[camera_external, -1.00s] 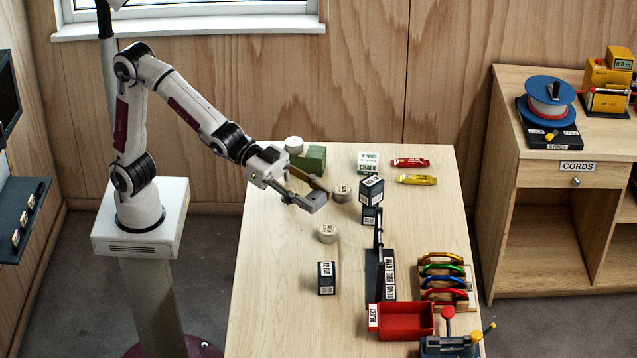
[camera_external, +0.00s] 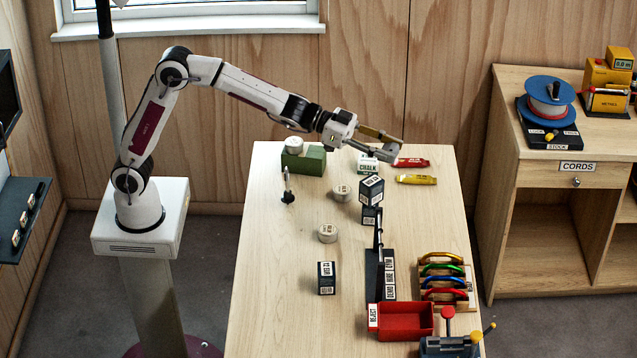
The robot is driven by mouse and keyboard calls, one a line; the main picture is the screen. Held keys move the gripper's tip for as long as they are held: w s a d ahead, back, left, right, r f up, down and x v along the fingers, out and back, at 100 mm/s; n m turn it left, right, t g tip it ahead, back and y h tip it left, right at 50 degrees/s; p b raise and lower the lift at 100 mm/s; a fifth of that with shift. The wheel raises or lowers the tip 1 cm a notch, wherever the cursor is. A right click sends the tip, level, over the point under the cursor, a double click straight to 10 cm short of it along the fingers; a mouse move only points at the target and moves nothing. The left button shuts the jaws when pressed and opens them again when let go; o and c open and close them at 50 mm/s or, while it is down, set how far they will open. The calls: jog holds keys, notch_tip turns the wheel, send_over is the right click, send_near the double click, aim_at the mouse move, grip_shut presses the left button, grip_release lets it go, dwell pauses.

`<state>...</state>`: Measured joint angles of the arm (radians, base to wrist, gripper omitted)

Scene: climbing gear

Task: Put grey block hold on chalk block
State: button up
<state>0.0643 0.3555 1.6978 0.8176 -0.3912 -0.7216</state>
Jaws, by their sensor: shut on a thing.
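The chalk block (camera_external: 367,165) is a small white and green box labelled CHALK near the back of the table. My gripper (camera_external: 395,146) is above the table's back edge, up and to the right of the chalk block in the picture. It is shut on a small grey piece, which seems to be the grey block hold; the fingers hide much of it and its outline is hard to tell. No other grey block hold can be made out on the table. The top of the chalk block is partly covered by my gripper.
A green block (camera_external: 304,161) carries a pale round piece (camera_external: 294,144). A red tube (camera_external: 411,163) and yellow tube (camera_external: 416,179) lie right of the chalk block. Stacked dark boxes (camera_external: 371,189) and a round hold (camera_external: 341,193) stand in front. A small dark upright stand (camera_external: 287,190) is left.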

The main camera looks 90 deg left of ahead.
jog(key=w+a+f, duration=0.3)
jog(key=a, duration=1)
jog(key=w+a+f, duration=0.2)
jog(key=w+a, duration=0.1)
jog(key=a, duration=1)
jog(key=m+g+h, duration=0.3)
jog(key=m+h, duration=0.2)
jog(key=h, duration=0.1)
send_over(368, 158)
notch_tip(368, 158, down, 9)
jog(key=shift+f, duration=0.1)
jog(key=shift+f, duration=3.1)
jog(key=shift+f, duration=1.85)
